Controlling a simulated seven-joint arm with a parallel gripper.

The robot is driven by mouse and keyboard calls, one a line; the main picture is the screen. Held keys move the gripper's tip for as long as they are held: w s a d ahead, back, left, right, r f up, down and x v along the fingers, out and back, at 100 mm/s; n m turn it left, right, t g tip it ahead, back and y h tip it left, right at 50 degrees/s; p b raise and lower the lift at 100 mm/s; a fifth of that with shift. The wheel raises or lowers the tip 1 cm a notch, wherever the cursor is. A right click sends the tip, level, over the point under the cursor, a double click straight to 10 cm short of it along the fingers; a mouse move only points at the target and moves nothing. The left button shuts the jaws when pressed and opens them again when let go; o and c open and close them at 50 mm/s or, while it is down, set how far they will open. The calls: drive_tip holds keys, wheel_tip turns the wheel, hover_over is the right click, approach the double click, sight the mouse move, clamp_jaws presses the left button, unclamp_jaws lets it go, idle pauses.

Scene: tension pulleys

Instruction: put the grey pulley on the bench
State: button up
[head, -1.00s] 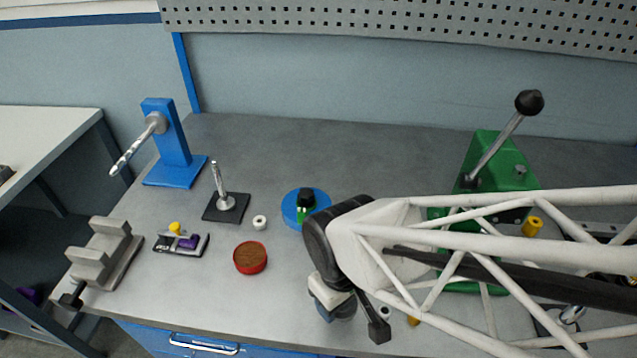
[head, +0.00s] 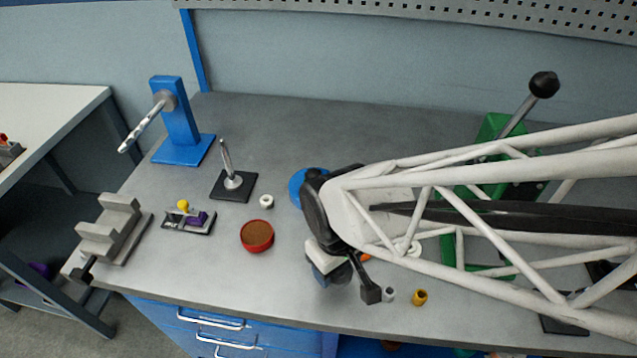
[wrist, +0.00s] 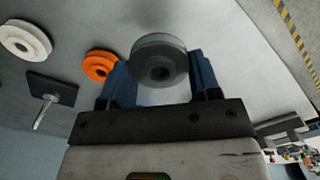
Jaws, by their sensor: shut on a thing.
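The grey pulley (wrist: 160,61) is a thick grooved disc with a dark centre hole. In the wrist view it sits between the blue fingers of my gripper (wrist: 158,80), which is shut on it. In the head view my gripper (head: 330,275) is over the front part of the bench (head: 200,270), right of a red-rimmed dish. The pulley is not clearly seen there. I cannot tell whether it touches the bench top.
An orange pulley (wrist: 98,66), a white pulley (wrist: 25,40) and a black-based post (wrist: 50,90) are nearby. The red-rimmed dish (head: 257,236) and a brass bushing (head: 420,297) flank my gripper. The bench's front left has clear room.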

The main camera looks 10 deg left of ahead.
hover_over(308, 231)
drive_tip(key=s, duration=0.2)
drive_tip(key=shift+d+f, duration=0.25)
drive_tip(key=shift+f, duration=0.3)
drive_tip(key=shift+f, duration=0.1)
drive_tip(key=shift+f, duration=1.65)
drive_tip(key=shift+f, duration=0.15)
drive_tip(key=o, duration=0.9)
drive_tip(key=shift+o, duration=0.2)
wheel_tip(308, 231, up, 12)
